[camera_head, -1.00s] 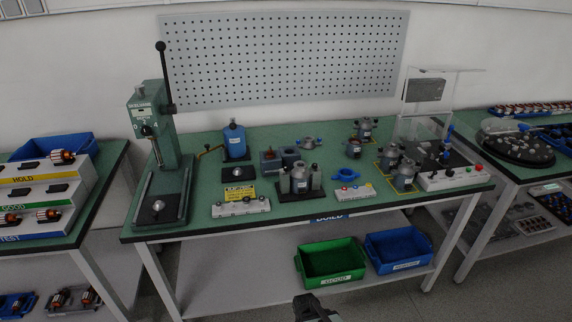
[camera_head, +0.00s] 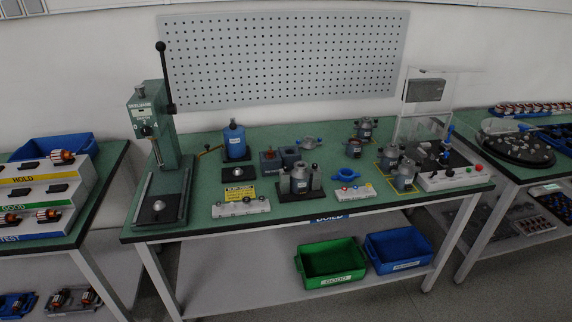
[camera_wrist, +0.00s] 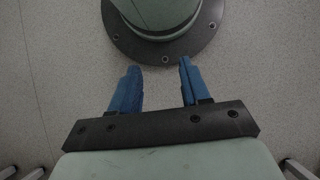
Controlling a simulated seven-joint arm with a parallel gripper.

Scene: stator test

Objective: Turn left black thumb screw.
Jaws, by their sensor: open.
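A dark fixture (camera_head: 318,190) near the front middle of the green bench holds a grey motor-like body (camera_head: 299,181). A small dark upright piece, which looks like the left black thumb screw (camera_head: 283,169), stands at its left. A similar dark knob (camera_head: 314,168) stands at its right. They are too small to show their threads or how far they are turned. My gripper (camera_wrist: 159,66) is open and empty in the wrist view, with two blue fingers apart above the floor. It is away from the fixture and out of the head view.
A green press (camera_head: 160,150) with a tall lever stands at the left. A control box (camera_head: 242,207) and a blue ring (camera_head: 346,174) flank the fixture. Several grey motors are behind to the right. Green (camera_head: 329,278) and blue (camera_head: 397,262) bins sit on the shelf below.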

